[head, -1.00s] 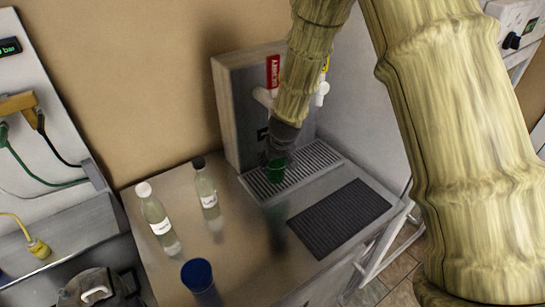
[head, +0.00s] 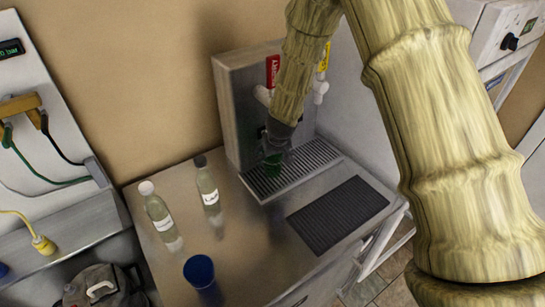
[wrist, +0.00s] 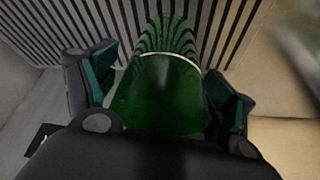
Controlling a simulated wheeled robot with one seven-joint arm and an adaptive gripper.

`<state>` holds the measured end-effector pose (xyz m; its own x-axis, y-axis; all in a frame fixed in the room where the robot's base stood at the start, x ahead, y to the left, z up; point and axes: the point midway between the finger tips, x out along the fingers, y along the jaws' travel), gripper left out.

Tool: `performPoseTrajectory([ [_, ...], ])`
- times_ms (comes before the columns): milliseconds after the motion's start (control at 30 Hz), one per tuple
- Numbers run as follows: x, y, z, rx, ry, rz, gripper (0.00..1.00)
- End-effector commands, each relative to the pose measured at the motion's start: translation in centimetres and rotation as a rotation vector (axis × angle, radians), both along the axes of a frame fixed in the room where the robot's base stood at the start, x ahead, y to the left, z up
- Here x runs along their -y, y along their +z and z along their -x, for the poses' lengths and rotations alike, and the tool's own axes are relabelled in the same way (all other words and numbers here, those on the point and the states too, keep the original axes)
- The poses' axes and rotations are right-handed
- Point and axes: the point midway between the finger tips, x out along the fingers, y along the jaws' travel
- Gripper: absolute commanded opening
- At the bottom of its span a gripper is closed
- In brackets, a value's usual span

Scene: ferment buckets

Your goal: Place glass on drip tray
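The green glass (head: 272,165) is between the fingers of my gripper (head: 277,150), over the slatted drip tray (head: 318,157) in front of the tap unit. In the wrist view the green glass (wrist: 160,95) fills the space between the two teal-padded fingers of my gripper (wrist: 165,95), which appear shut on its sides. The slats of the drip tray (wrist: 75,22) lie beyond it and show through the glass. I cannot tell whether the glass's base touches the tray.
The tap unit (head: 236,105) with red (head: 272,70) and yellow (head: 324,57) handles stands behind the tray. A dark ribbed mat (head: 338,214) lies in front. Two clear bottles (head: 160,217) (head: 208,192) and a blue cup (head: 199,271) stand on the counter's left.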

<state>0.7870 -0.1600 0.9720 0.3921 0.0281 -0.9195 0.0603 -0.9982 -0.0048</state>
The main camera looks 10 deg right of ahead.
Motion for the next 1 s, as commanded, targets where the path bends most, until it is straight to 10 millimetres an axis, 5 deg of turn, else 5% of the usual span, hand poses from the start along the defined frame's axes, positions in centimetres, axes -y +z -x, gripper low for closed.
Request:
performPoseTrajectory([
  [567,0.0,1.0,0.5,0.001,0.001,0.0,0.85],
  [1000,0.6,1.0,8.7,-0.001,0.0,-0.001,0.85],
])
